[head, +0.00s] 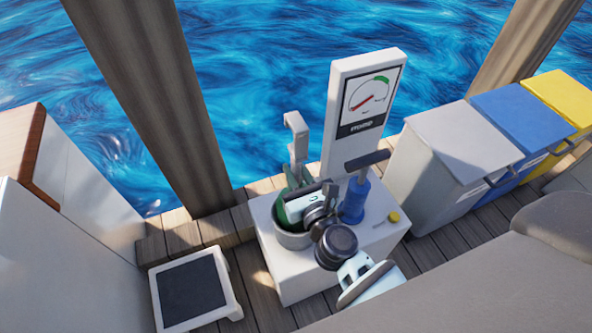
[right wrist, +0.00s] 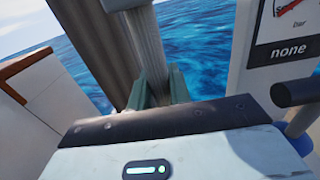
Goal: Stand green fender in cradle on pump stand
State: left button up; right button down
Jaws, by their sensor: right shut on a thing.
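The green fender (head: 282,216) is upright in the round grey cradle (head: 293,241) on the white pump stand (head: 318,279), mostly hidden behind my right gripper. My right gripper (head: 292,190) is low over the cradle, shut on the fender. In the right wrist view, the green-grey fingers (right wrist: 160,86) show past the dark palm edge, and the grip itself is hidden. Whether the fender rests on the cradle's bottom cannot be told. My left gripper is not in view.
A grey bent post (head: 298,145) rises close behind the gripper. A gauge board (head: 362,105) and a blue hand pump (head: 354,202) stand to the right, with a yellow knob (head: 394,216). Bins (head: 465,140) are farther right. A dark-topped step (head: 195,290) is left.

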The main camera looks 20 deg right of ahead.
jog(key=shift+f, duration=0.25)
dwell(0.3)
jog(key=c, duration=1.2)
grip_release()
jog(key=shift+c, duration=0.2)
jog(key=shift+o, duration=0.2)
jog(key=shift+f, duration=0.1)
jog(key=s+b, duration=0.1)
jog(key=s, duration=0.5)
jog(key=shift+s+d, duration=0.1)
jog(key=shift+s, duration=0.25)
jog(key=shift+s+b, duration=0.35)
jog(key=shift+s, duration=0.2)
